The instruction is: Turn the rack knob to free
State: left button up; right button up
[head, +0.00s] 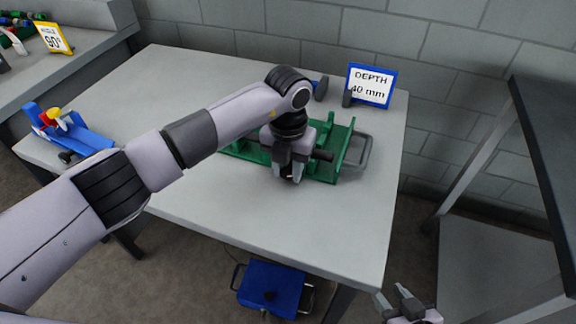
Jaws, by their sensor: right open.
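A green rack (328,168) lies on the grey table, with a grey loop handle (361,153) at its right end. My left gripper (287,175) points down over the front middle of the rack. Its arm and hand cover much of the rack. I cannot tell whether its fingers are shut or touch anything. A short dark cylinder (323,156) shows just right of the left gripper; I cannot tell whether it is the rack's knob. No knob is clearly seen. My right gripper (402,296) is open, low at the bottom edge, away from the table.
A blue-framed sign (371,86) reading "DEPTH 40 mm" stands at the back right of the grey table (240,245). A blue device with red and yellow parts (70,132) sits at the left edge. A blue box (272,287) is below the front edge. The table front is clear.

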pick_arm(q)
jog(key=shift+c, duration=0.9)
jog(key=shift+a+h, duration=0.1)
jog(key=shift+h, duration=0.2)
pick_arm(e)
jog(key=shift+f, duration=0.15)
pick_arm(q)
jog(key=shift+w+a+f+g+h+b, duration=0.15)
jog(key=shift+g+h+b, duration=0.35)
jog(key=shift+h, duration=0.3)
jog(key=h+b, duration=0.1)
jog(key=g+h+b, duration=0.1)
jog(key=h, duration=0.1)
jog(key=shift+a+h, duration=0.2)
jog(key=shift+h, duration=0.1)
jog(key=shift+h+b, duration=0.3)
jog(key=shift+b, duration=0.05)
pick_arm(e)
jog(key=shift+w+a+f, duration=0.1)
jog(key=shift+a+f, duration=0.1)
jog(key=shift+f, duration=0.3)
jog(key=shift+w+a+f, duration=0.1)
jog(key=shift+a+f, duration=0.05)
jog(key=shift+f, duration=0.35)
jog(key=shift+r, duration=0.1)
